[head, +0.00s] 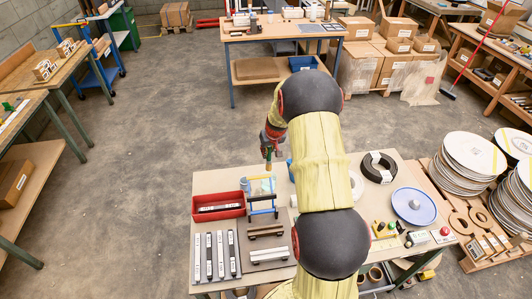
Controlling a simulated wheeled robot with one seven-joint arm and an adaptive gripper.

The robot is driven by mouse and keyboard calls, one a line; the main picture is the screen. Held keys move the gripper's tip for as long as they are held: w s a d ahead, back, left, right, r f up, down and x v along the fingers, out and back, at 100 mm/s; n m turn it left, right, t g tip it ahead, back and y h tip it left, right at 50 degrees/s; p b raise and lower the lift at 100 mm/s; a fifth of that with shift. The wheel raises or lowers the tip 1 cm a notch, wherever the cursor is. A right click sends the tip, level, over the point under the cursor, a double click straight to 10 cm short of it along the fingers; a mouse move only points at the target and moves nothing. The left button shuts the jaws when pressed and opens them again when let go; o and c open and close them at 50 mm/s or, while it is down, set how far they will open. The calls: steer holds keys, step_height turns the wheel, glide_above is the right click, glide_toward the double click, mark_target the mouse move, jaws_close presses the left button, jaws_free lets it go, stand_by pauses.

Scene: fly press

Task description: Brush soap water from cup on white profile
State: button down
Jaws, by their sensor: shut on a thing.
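My gripper (271,140) is above the back edge of the work table, left of my yellow arm. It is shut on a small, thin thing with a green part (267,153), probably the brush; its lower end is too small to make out. A blue cup-like thing (291,170) stands just below and right of the gripper, partly hidden by my arm. Several pale profiles (209,255) lie side by side on a dark mat at the front left of the table. Another pale bar (269,254) lies to their right, by brown blocks.
A red bin (218,206) and a blue-framed stand (262,194) are on the table's left half. Stacks of white discs (470,158) stand at the right. The floor left of the table is clear.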

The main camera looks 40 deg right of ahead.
mark_target(268, 165)
steer(key=shift+w+d+r+m, duration=0.1)
steer(key=shift+w+d+m, duration=0.05)
steer(key=shift+m, duration=0.25)
steer(key=shift+f+b, duration=1.25)
steer(key=shift+f, duration=1.2)
steer(key=shift+f+b, duration=2)
steer(key=shift+f, duration=0.5)
steer(key=shift+r, duration=0.15)
step_height(268, 165, up, 8)
steer(key=p, duration=0.4)
